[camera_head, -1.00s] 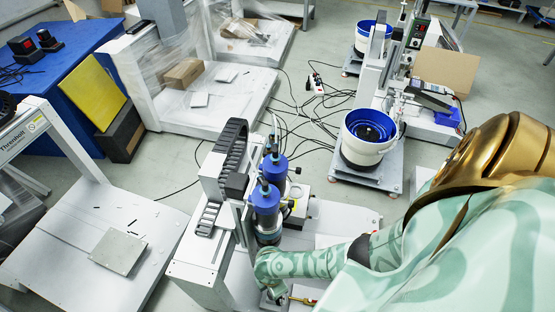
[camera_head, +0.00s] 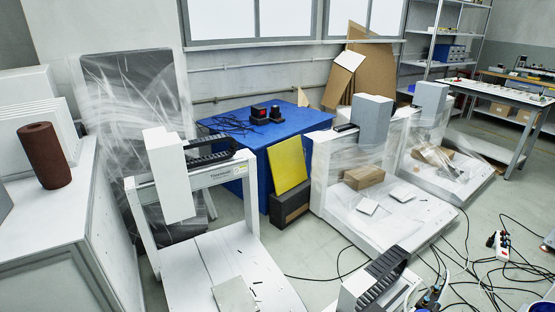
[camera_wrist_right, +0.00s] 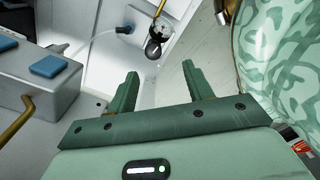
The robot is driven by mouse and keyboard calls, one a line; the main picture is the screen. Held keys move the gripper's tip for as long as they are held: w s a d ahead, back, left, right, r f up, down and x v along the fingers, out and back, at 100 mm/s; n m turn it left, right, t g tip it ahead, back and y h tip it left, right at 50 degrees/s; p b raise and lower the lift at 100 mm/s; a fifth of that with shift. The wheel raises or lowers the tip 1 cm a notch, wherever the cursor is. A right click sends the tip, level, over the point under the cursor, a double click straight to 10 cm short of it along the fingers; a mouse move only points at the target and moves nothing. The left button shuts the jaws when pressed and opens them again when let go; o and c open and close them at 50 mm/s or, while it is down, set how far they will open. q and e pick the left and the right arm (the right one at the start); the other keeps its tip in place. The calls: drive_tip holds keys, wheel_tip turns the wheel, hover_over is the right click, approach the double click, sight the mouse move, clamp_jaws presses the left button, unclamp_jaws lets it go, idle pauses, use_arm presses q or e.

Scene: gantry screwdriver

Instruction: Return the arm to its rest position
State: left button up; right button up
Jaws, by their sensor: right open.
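My right gripper (camera_wrist_right: 160,70) shows in the right wrist view. Its two green fingers stand apart with nothing between them. Beyond the fingertips are pale panels and a dark round knob (camera_wrist_right: 153,48) near a brass-coloured rod. My mint-green patterned arm fills the right side of that view. In the head view neither gripper shows. The black cable chain (camera_head: 380,278) of a gantry machine shows at the bottom edge, with most of that machine cut off. My left gripper is in neither view.
In the wrist view a grey box (camera_wrist_right: 38,108) with blue pads stands at left. The head view shows a white gantry frame (camera_head: 143,215), a blue table (camera_head: 245,160), a yellow panel (camera_head: 288,164), a wrapped machine (camera_head: 325,190) and cables (camera_head: 478,262) on the floor.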

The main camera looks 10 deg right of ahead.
drive_tip(key=s+d+f+m+g, duration=0.1)
drive_tip(key=s+f+m, duration=0.15)
drive_tip(key=s, duration=1.05)
drive_tip(key=s+d+f+m, duration=0.15)
drive_tip(key=s+m, duration=0.25)
drive_tip(key=s, duration=0.9)
drive_tip(key=s+d+f+m+g, duration=0.1)
drive_tip(key=s+d+m, duration=0.15)
drive_tip(key=s, duration=1.05)
use_arm(q)
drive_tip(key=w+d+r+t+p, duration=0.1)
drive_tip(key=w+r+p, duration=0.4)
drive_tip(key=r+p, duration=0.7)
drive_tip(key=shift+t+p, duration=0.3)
drive_tip(key=shift+p, duration=0.6)
use_arm(e)
drive_tip(key=w+a+r+m+t, duration=0.1)
drive_tip(key=w+r, duration=0.3)
drive_tip(key=r, duration=0.8)
drive_tip(key=shift+a+r+t, duration=0.2)
drive_tip(key=shift+r+t, duration=0.15)
drive_tip(key=shift+t, duration=0.15)
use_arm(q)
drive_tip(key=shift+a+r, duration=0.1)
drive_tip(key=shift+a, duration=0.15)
